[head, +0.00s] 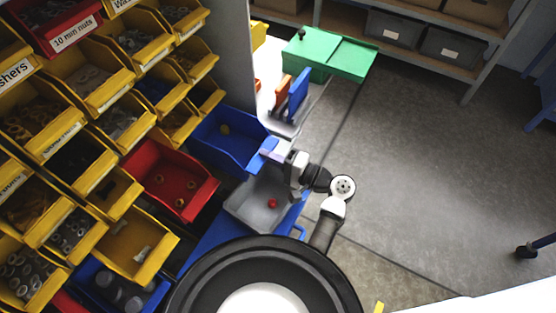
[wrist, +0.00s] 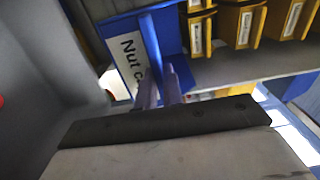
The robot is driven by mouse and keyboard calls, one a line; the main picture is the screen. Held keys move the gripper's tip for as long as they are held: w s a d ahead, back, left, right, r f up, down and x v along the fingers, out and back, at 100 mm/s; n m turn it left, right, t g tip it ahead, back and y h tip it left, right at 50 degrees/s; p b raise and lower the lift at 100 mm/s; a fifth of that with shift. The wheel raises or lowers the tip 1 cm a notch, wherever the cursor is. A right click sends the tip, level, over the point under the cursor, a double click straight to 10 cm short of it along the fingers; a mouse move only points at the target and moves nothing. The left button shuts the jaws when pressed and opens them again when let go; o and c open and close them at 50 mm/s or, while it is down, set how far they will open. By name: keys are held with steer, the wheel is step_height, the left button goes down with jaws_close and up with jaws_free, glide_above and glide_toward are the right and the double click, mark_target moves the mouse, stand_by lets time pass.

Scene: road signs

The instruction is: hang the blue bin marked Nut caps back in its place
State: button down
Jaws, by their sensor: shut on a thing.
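The blue bin (head: 226,143) is at the right end of the bin rack in the head view, just up and right of a red bin. A small yellowish thing lies in it. In the wrist view its front (wrist: 128,62) carries a white label reading "Nut c", the rest covered. My gripper (head: 272,154) is at the bin's front right edge. In the wrist view my gripper (wrist: 160,86) is shut on a blue upright part of the bin's front. Whether the bin's back is hooked on the rack is hidden.
A grey tray (head: 248,210) with a red thing in it lies just below my gripper. The red bin (head: 160,178) and several yellow bins fill the rack to the left.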

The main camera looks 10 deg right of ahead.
glide_above(245, 156)
steer(key=shift+a, duration=0.1)
stand_by(0.7)
steer(key=shift+f+b, duration=1)
steer(key=shift+f, duration=0.05)
stand_by(0.7)
stand_by(0.4)
steer(key=c, duration=1.5)
jaws_free()
steer(key=shift+o, duration=0.2)
steer(key=b+v, duration=0.4)
steer(key=v, duration=1)
